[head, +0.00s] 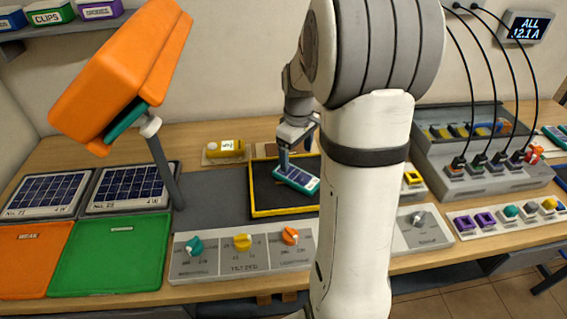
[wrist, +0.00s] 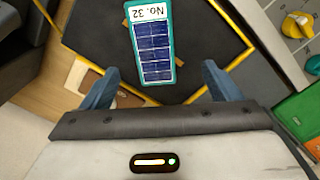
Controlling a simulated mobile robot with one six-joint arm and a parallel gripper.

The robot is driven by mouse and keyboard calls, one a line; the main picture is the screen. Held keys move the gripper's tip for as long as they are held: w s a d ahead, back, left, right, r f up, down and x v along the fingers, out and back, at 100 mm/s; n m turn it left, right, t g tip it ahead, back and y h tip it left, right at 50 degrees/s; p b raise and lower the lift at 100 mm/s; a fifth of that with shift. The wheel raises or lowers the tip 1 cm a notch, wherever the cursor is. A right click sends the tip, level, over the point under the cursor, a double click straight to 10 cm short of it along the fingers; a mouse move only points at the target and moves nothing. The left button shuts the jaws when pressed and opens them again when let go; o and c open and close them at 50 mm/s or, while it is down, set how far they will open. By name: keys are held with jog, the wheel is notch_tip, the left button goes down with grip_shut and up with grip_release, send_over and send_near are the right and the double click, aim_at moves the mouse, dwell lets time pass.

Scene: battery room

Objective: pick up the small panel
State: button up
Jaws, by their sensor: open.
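The small panel (head: 296,179) has a teal frame and dark blue cells. It lies on the black surface of a yellow-edged tray (head: 257,212). In the wrist view the small panel (wrist: 154,50) carries a white label reading "No. 32", upside down in the picture. My gripper (head: 284,166) is over the tray, close to the panel's left end. In the wrist view my gripper (wrist: 160,85) is open, with one blue finger on each side of the panel's near end and a gap to both. I cannot tell its exact height above the panel. My arm hides the tray's right part.
An orange lamp (head: 125,75) on a post stands left. Larger panels (head: 128,188) lie behind green (head: 112,255) and orange (head: 35,258) mats. A knob console (head: 243,250) is in front of the tray. A cabled grey unit (head: 475,160) stands right.

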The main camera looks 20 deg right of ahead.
aim_at(298, 176)
jog(key=shift+w+d+f, duration=0.25)
jog(key=shift+d+f, duration=0.15)
jog(key=shift+f, duration=0.1)
jog(key=shift+d+f, duration=0.1)
jog(key=shift+f, duration=0.25)
notch_tip(298, 176, down, 7)
jog(key=shift+s+f+p, duration=0.1)
jog(key=shift+p, duration=0.55)
jog(key=c, duration=1.2)
